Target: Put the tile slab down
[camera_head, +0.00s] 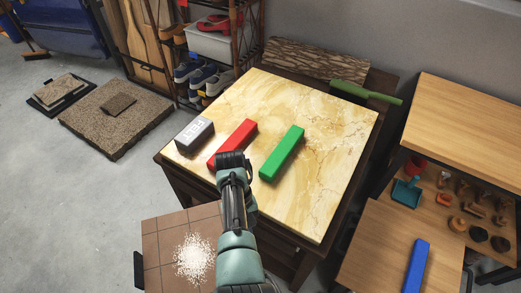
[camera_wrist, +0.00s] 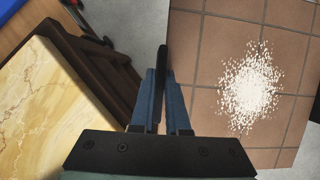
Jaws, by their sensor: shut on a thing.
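The tile slab (camera_head: 160,228) is a brown square-tiled board with a patch of white grains (camera_head: 194,258) on it. It shows at the lower left of the head view, in front of the marble-topped table, partly hidden by my arm. In the wrist view the slab (camera_wrist: 194,62) fills the right side, with the white grains (camera_wrist: 249,88) near its middle. My gripper (camera_wrist: 162,78) is shut on a dark, handle-like piece at the slab's left edge. My fingertips are hidden in the head view. The slab's height above the floor is unclear.
The marble-topped table (camera_head: 335,125) carries a red bar (camera_head: 240,135), a green bar (camera_head: 283,152) and a grey block (camera_head: 194,134). A wooden table (camera_head: 378,245) with a blue bar (camera_head: 416,268) stands at right. Grey floor (camera_head: 65,205) is open at left, beside a speckled slab (camera_head: 90,122).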

